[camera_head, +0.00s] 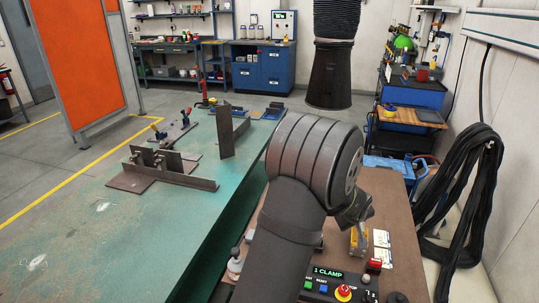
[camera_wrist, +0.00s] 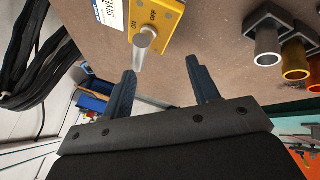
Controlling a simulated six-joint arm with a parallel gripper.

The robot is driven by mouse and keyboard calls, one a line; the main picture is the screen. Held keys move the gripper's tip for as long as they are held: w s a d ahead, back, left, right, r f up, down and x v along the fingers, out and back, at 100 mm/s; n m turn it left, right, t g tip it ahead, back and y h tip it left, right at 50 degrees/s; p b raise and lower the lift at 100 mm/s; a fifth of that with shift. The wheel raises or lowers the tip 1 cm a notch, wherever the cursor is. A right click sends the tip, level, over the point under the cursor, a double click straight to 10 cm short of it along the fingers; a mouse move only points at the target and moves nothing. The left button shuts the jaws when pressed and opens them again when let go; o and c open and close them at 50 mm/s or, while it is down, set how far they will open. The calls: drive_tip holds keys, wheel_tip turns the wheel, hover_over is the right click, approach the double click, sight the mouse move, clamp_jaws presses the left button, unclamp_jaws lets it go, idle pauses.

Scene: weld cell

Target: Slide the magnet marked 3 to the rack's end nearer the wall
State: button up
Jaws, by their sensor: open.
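A yellow block with ON and OFF markings (camera_wrist: 168,14) and a silver knob (camera_wrist: 146,38) lies at the top of the wrist view. It looks like a switchable magnet; no number 3 is readable on it. In the head view a yellow block (camera_head: 358,240) sits on the brown bench top just below my gripper (camera_head: 352,214). In the wrist view my gripper (camera_wrist: 161,68) is open, with nothing between its two dark fingers. The knob is just beyond the fingertips, apart from them. I cannot pick out the rack for certain.
White cards (camera_head: 382,238) lie beside the block. A control box (camera_head: 335,285) with buttons is at the bench's front. Coloured tubes (camera_wrist: 295,66) stand right in the wrist view. Black hoses (camera_head: 470,200) hang on the right wall. A green table (camera_head: 90,240) is at left.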

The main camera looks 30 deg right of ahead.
drive_tip(key=shift+d, duration=0.1)
drive_tip(key=c, duration=0.7)
drive_tip(key=shift+w+d+m, duration=0.1)
drive_tip(key=shift+d+m, duration=0.1)
drive_tip(key=shift+m, duration=0.1)
drive_tip(key=c, duration=0.4)
drive_tip(key=d+m, duration=0.1)
drive_tip(key=d+r+m+y, duration=0.1)
drive_tip(key=m, duration=0.1)
drive_tip(key=w+d+m, duration=0.1)
drive_tip(key=d, duration=0.1)
drive_tip(key=shift+r+g+y, duration=0.2)
drive_tip(key=shift+g+y, duration=0.1)
drive_tip(key=shift+y, duration=0.1)
clamp_jaws()
drive_tip(key=s+d+r+m+g+y, duration=0.35)
drive_tip(key=d+r+m, duration=0.3)
drive_tip(key=m, duration=0.85)
hover_over(366, 230)
drive_tip(key=shift+t+y, duration=0.25)
drive_tip(key=shift+f, duration=4.6)
